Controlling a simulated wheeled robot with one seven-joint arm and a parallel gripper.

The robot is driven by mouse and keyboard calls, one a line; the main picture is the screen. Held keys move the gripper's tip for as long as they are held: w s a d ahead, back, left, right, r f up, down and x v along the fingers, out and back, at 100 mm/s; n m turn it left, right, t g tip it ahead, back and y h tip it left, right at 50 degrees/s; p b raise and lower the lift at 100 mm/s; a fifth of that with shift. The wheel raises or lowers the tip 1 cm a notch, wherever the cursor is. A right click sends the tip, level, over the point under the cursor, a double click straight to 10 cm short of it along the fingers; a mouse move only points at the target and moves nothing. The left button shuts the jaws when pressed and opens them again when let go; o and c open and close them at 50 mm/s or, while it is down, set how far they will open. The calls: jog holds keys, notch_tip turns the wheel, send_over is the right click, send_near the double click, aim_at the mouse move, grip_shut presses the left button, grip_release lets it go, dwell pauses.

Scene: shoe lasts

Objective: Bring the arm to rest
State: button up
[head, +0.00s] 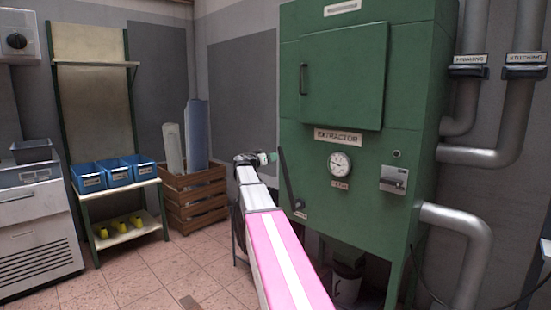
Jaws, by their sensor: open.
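My arm, with a pink, white-striped link (283,262) and pale grey links beyond it, reaches from the bottom edge towards the middle of the head view. At its far end is my gripper (258,158), small and dark with a pale greenish spot at its tip. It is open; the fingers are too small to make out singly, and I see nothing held. It appears just left of the green extractor cabinet (352,165); the gap between them is hard to judge.
A wooden crate (190,203) with upright rolls stands behind, left of the arm. A shelf rack (125,188) holds blue bins (118,172) and small yellow items. A grey cabinet (38,235) is far left. Tiled floor lies open at left.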

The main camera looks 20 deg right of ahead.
jog(key=shift+s+a, duration=0.2)
jog(key=shift+a, duration=0.35)
jog(key=shift+f, duration=0.1)
jog(key=s+a+f+n+g+y, duration=0.1)
jog(key=s+a+f+n+y, duration=0.2)
jog(key=s+f, duration=0.5)
jog(key=s+a+f+g+y, duration=0.1)
jog(key=s+a+f+y, duration=0.4)
jog(key=f, duration=0.7)
jog(key=s+a+f+n+g+y, duration=0.1)
jog(key=s+a+f+n+g, duration=0.1)
jog(key=s+a+f, duration=0.5)
jog(key=s+a+f+n+g+y, duration=0.3)
jog(key=s+a+f+y, duration=0.4)
jog(key=s+a+f, duration=0.6)
jog(key=s+f+n, duration=0.1)
jog(key=s+f, duration=0.1)
jog(key=s, duration=0.2)
jog(key=shift+s+a+f+n+y, duration=0.2)
jog(key=shift+a+n+y, duration=0.1)
jog(key=shift+a, duration=0.05)
